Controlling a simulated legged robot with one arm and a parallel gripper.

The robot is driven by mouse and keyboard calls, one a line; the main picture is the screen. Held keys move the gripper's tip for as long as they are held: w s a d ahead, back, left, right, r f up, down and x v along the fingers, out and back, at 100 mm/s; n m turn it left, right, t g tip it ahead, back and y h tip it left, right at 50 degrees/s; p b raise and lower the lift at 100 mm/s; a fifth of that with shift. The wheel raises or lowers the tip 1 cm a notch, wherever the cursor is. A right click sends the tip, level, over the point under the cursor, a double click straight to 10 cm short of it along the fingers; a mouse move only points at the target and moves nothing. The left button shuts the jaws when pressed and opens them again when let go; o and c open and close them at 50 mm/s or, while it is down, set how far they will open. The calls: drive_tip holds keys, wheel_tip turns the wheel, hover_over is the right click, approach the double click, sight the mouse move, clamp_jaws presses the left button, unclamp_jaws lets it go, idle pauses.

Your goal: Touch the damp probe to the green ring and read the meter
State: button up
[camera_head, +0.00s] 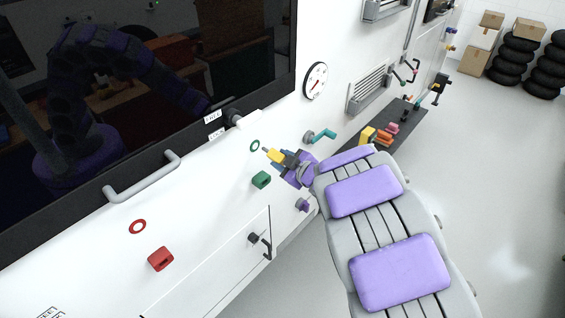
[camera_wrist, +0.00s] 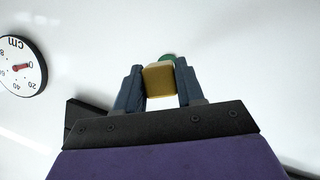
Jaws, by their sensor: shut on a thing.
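My gripper (camera_head: 284,159) is shut on the yellow damp probe (camera_head: 272,155), beside the white motorhome wall. The probe's yellow block (camera_wrist: 159,79) sits between both fingers in the wrist view. The green ring (camera_head: 254,146) is on the wall just left of the probe tip, with a small gap in the head view. Part of a green thing, likely the ring, shows behind the probe in the wrist view (camera_wrist: 167,57); the rest is hidden. I cannot tell the tip's depth from the wall. The round meter (camera_head: 315,81) also shows in the wrist view (camera_wrist: 22,66), its red needle near 0.
A green bracket (camera_head: 261,180) is below the ring. A teal handle (camera_head: 320,135) and vent (camera_head: 368,88) are on the wall to the right. A red ring (camera_head: 138,226), red bracket (camera_head: 160,258) and grey grab handle (camera_head: 142,177) are left. A dark shelf (camera_head: 350,143) juts out.

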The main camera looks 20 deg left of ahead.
drive_tip(key=shift+a+f, duration=0.25)
drive_tip(key=shift+a, duration=1)
drive_tip(key=shift+d+r, duration=0.2)
drive_tip(key=shift+d, duration=0.35)
drive_tip(key=shift+d+r, duration=0.15)
drive_tip(key=shift+d, duration=0.4)
drive_tip(key=shift+a+f, duration=0.25)
drive_tip(key=shift+a, duration=0.7)
drive_tip(key=shift+s+d, duration=0.2)
drive_tip(key=shift+d, duration=0.5)
drive_tip(key=shift+w+a, duration=0.15)
drive_tip(key=shift+a, duration=0.8)
drive_tip(key=shift+d, duration=0.5)
drive_tip(key=shift+a, duration=0.35)
